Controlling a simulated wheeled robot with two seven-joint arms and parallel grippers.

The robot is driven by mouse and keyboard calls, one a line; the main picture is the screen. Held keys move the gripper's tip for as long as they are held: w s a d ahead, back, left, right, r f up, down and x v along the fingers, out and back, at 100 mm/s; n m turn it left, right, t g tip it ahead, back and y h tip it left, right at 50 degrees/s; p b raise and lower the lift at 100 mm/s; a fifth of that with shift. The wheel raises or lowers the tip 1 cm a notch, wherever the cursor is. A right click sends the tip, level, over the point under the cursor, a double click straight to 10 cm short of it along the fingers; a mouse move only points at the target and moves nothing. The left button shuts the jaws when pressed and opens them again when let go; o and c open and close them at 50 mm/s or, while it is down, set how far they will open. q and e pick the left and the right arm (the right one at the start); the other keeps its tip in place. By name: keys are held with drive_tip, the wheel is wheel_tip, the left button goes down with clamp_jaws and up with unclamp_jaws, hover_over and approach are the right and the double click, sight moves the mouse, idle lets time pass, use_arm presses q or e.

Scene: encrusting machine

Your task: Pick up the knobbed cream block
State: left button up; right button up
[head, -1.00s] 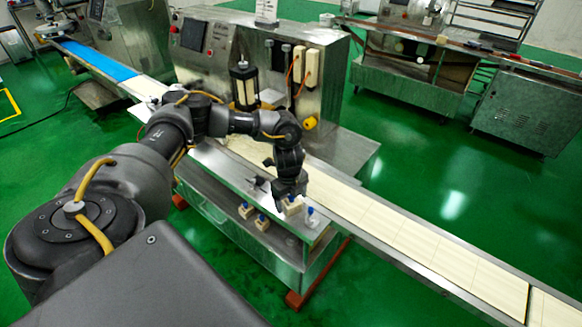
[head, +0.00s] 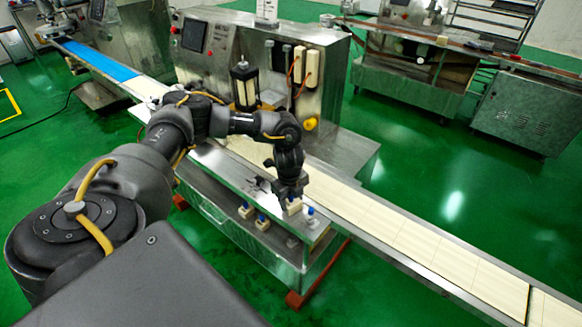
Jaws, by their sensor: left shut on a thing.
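The knobbed cream block (head: 294,207) is at the fingertips of my left gripper (head: 289,197), above or on the steel shelf at the front of the machine. My left gripper points down and is shut on it. Its knob is hidden by the fingers. I cannot tell whether the block's underside touches the shelf. My right gripper is not in view.
Other small blocks with blue knobs stand close by: one to the left (head: 246,211), one in front (head: 262,223) and one to the right (head: 311,214). The cream conveyor belt (head: 385,222) runs behind the shelf. The machine housing (head: 325,100) rises behind.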

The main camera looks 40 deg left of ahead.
use_arm(q)
drive_tip(key=shift+w+r, duration=0.1)
drive_tip(key=shift+r, duration=0.6)
drive_tip(key=s+a+r, duration=0.1)
drive_tip(key=s+r, duration=1)
drive_tip(key=s, duration=0.3)
drive_tip(key=shift+a+r, duration=0.3)
drive_tip(key=shift+a, duration=0.1)
